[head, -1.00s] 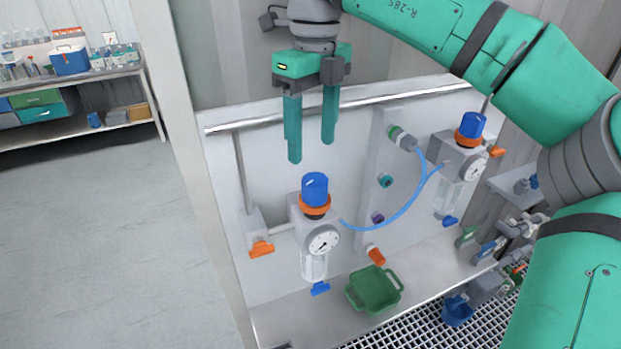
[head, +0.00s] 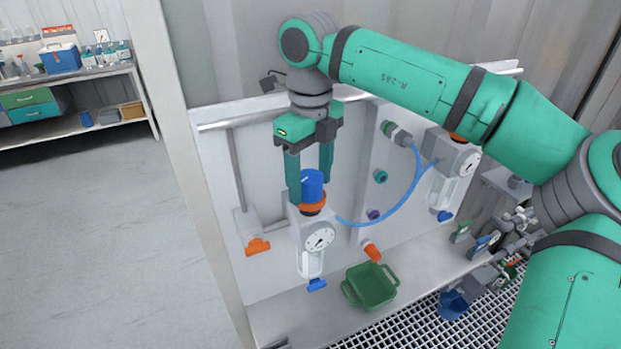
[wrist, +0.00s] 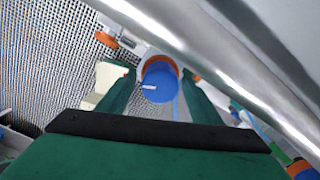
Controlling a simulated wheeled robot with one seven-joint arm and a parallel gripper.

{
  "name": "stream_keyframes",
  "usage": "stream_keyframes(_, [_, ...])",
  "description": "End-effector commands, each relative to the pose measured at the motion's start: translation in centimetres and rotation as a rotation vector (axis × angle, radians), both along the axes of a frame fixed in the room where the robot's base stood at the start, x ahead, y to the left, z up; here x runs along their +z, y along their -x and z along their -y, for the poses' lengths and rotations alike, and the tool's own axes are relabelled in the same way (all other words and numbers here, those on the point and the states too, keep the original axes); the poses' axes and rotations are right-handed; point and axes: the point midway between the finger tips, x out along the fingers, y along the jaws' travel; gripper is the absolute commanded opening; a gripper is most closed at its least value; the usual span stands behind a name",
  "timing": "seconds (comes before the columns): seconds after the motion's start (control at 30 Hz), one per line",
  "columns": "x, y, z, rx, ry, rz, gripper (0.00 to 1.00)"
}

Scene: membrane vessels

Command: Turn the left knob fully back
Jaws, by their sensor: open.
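The left knob (head: 312,184) is a blue cap above an orange ring, on top of the left regulator with a round gauge (head: 319,237). My gripper (head: 309,190) points down over it, with its green fingers open on either side of the knob. In the wrist view the blue knob (wrist: 159,82) lies between the two fingers, with a white mark on its top. Gaps seem to show beside it, and I cannot tell whether either finger touches it. Part of the knob's far side is hidden.
A metal rail (head: 255,115) runs along the panel top, close to my gripper. A blue hose (head: 405,195) curves right toward the second regulator (head: 453,157). A green tray (head: 370,287) stands on the ledge below. An orange-handled valve (head: 257,246) sits to the left.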

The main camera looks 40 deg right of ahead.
Motion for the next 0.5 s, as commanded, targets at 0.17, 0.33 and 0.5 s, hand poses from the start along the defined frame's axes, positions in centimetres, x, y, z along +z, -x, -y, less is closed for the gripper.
stream_keyframes(0.17, [-0.08, 0.01, 0.01, 0.000, 0.000, 0.000, 0.59])
stream_keyframes(0.33, [-0.06, 0.00, 0.02, 0.000, 0.000, 0.000, 0.37])
stream_keyframes(0.5, [-0.05, 0.00, 0.02, 0.000, 0.000, 0.001, 0.18])
